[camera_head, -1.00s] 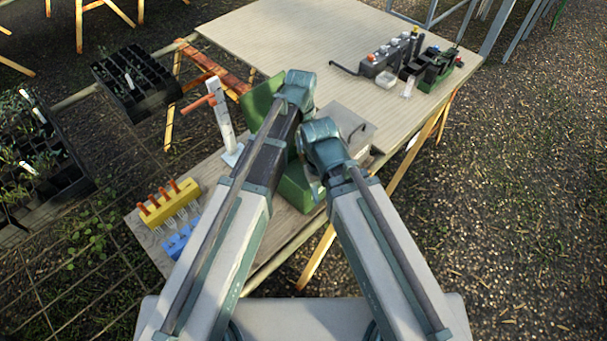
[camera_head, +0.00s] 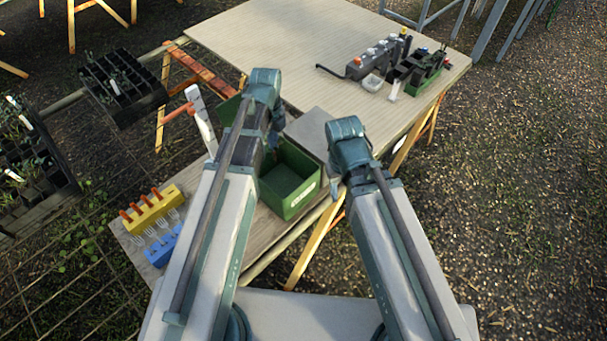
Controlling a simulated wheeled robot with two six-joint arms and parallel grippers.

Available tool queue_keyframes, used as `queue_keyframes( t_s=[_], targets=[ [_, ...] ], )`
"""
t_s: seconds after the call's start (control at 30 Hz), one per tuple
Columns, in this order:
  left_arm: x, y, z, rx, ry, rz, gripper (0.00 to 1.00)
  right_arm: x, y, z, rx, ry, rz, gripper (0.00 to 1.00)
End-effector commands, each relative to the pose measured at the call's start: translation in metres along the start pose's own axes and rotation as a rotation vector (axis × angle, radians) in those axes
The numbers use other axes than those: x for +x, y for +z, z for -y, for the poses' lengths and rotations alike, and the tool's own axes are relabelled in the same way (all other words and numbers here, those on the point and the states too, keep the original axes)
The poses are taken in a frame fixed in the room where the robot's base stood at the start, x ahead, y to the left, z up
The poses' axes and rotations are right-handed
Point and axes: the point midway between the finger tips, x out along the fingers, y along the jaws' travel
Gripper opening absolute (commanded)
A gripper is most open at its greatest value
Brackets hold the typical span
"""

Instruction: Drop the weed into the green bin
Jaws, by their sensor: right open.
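The green bin (camera_head: 297,205) stands on the wooden bench between my two arms, its top open and its dark inside partly in view. A green panel, perhaps its raised lid, shows behind my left arm. My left gripper (camera_head: 272,140) is at the bin's far left side, mostly hidden by its own arm, so I cannot see its jaws or anything in them. My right gripper (camera_head: 335,187) is open beside the bin's right edge, largely covered by its arm. I cannot make out a separate weed on the bench or in the bin.
A yellow tool rack (camera_head: 155,211) and a blue fork rack (camera_head: 162,249) stand on the bench at left. An upright white post with an orange handle (camera_head: 199,115) is behind them. Black seedling trays (camera_head: 125,87) lie further left. The big table (camera_head: 290,45) is largely clear.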

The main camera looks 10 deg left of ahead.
Motion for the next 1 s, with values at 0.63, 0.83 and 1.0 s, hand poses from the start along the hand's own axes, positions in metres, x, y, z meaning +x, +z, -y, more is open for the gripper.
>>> queue_keyframes(
  t_s=[0.63, 0.83, 1.0],
  targets=[
    [0.021, 0.013, -0.013, -0.014, 0.0, 0.0, 0.0, 0.02, -0.001, 0.002, 0.0, 0.0, 0.0, 0.5],
    [0.044, 0.013, -0.013, -0.014, 0.0, 0.0, 0.0, 0.044, -0.003, 0.004, 0.001, 0.0, 0.0, 0.5],
    [0.057, 0.013, -0.013, -0.014, 0.0, 0.0, 0.0, 0.057, -0.003, 0.006, 0.001, 0.0, 0.0, 0.5]
  ],
)
